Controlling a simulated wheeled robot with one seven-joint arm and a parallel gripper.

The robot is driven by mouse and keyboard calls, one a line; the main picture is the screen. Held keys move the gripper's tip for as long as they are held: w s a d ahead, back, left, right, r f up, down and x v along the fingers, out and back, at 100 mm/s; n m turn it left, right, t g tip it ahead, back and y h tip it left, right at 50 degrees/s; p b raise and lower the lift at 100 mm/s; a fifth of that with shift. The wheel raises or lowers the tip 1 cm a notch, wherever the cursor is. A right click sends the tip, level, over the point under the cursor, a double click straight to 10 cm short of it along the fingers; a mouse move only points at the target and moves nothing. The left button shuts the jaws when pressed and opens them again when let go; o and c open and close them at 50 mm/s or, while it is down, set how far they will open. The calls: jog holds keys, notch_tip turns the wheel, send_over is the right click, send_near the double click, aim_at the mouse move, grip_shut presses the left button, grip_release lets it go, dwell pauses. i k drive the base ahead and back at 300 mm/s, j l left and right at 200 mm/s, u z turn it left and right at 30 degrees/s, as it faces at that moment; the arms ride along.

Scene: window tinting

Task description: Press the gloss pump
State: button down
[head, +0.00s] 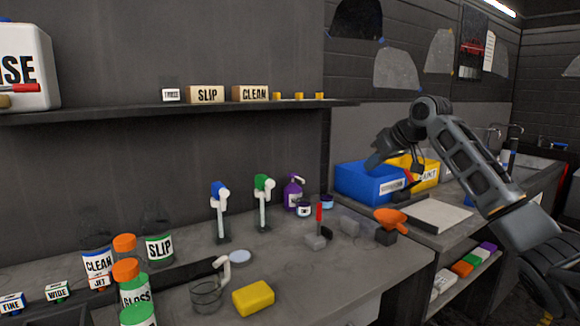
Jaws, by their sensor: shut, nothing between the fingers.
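My gripper (376,163) is shut and empty, raised on the right above the blue bin and well apart from both bottles. Its fingertips are small and dark here.
CLEAN (98,263) and SLIP (159,249) bottles stand at the left. Blue (219,205) and green (264,198) trigger heads stand mid-counter. A glass mug (206,295) and yellow sponge (253,298) lie in front. A blue bin (366,184) and yellow bin (425,176) stand right. A shelf (140,109) overhangs.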

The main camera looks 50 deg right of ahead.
aim_at(292, 175)
jog(key=i+l, duration=0.15)
jog(key=i, duration=0.35)
jog(key=i+l, duration=0.2)
jog(key=i, duration=0.25)
